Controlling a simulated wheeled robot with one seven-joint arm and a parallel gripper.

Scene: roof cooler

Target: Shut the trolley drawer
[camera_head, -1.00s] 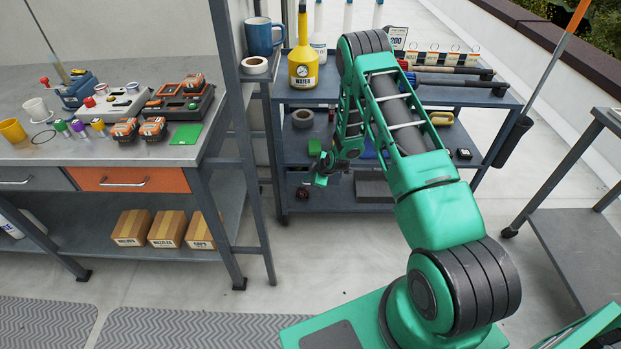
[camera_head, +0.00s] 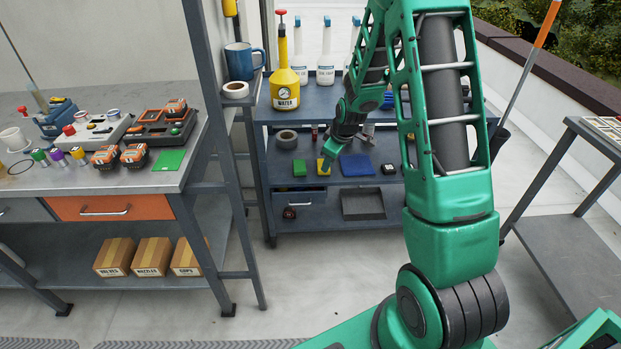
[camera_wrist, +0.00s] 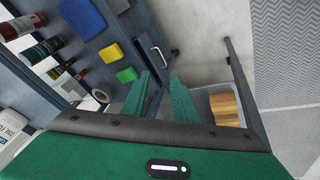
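The blue-grey trolley (camera_head: 390,184) stands beyond my arm. Its drawer (camera_wrist: 147,42) has a front with a light bar handle (camera_wrist: 161,54) in the wrist view, below the shelf with the coloured blocks. In the head view the drawer area (camera_head: 310,207) is under the left part of that shelf; I cannot tell how far out it stands. My gripper (camera_wrist: 160,82) is open and empty, its two green fingers apart and pointing toward the handle's side, not visibly touching it. In the head view my gripper (camera_head: 328,158) hangs in front of the middle shelf.
A green block (camera_head: 299,169), a yellow block (camera_head: 323,170) and a blue block (camera_head: 357,165) lie on the middle shelf. A grey tray (camera_head: 362,203) is below. The workbench (camera_head: 150,182) stands at left with cardboard boxes underneath. Floor in front of the trolley is clear.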

